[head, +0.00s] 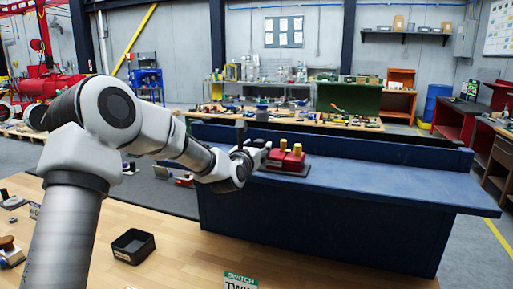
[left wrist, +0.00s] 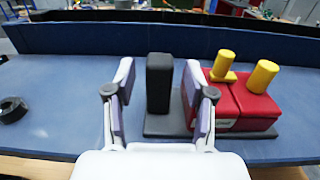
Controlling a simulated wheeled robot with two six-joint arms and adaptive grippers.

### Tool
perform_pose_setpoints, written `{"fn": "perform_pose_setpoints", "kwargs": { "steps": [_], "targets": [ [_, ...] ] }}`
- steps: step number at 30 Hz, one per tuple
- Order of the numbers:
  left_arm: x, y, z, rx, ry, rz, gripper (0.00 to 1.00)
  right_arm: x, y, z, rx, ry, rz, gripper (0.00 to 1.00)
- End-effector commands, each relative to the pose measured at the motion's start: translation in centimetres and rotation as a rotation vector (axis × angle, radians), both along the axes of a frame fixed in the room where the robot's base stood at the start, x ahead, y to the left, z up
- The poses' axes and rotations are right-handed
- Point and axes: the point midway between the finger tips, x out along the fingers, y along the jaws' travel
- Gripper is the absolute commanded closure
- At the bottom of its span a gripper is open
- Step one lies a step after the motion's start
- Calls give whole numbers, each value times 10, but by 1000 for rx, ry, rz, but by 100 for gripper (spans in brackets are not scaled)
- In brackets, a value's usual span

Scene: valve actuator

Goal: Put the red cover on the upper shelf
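A red unit (head: 287,160) with yellow cylindrical caps sits on a dark base on the blue bench. In the left wrist view it shows as two red blocks (left wrist: 256,108), right of the fingers; I cannot tell which part is the cover. A black upright block (left wrist: 159,83) stands on the same grey base. My left gripper (left wrist: 159,92) is open, its two fingers apart, with the black block showing in the gap; contact cannot be told. In the head view my left gripper (head: 257,154) is just left of the red unit. My right gripper is not in view.
The blue bench (head: 370,186) has free room to the right of the unit and a raised blue back (head: 380,150). A dark round object (left wrist: 12,109) lies at the left. A wall shelf (head: 405,34) is far back.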

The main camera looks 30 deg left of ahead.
Motion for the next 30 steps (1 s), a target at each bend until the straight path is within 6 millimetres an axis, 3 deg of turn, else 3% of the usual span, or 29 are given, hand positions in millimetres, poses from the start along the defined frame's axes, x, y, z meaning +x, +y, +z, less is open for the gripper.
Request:
{"fn": "perform_pose_setpoints", "kwargs": {
  "steps": [8, 21, 25, 30],
  "targets": [
    [-8, -1, -1, -3, -2, 1, 46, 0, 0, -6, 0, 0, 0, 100],
    [-103, -26, -3, -2, -4, 0, 46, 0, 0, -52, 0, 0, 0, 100],
    [-115, -29, -1, -1, -2, 1, 46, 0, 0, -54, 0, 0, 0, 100],
    [-117, -30, 0, 0, -1, 1, 46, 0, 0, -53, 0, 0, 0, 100]
  ]
}}
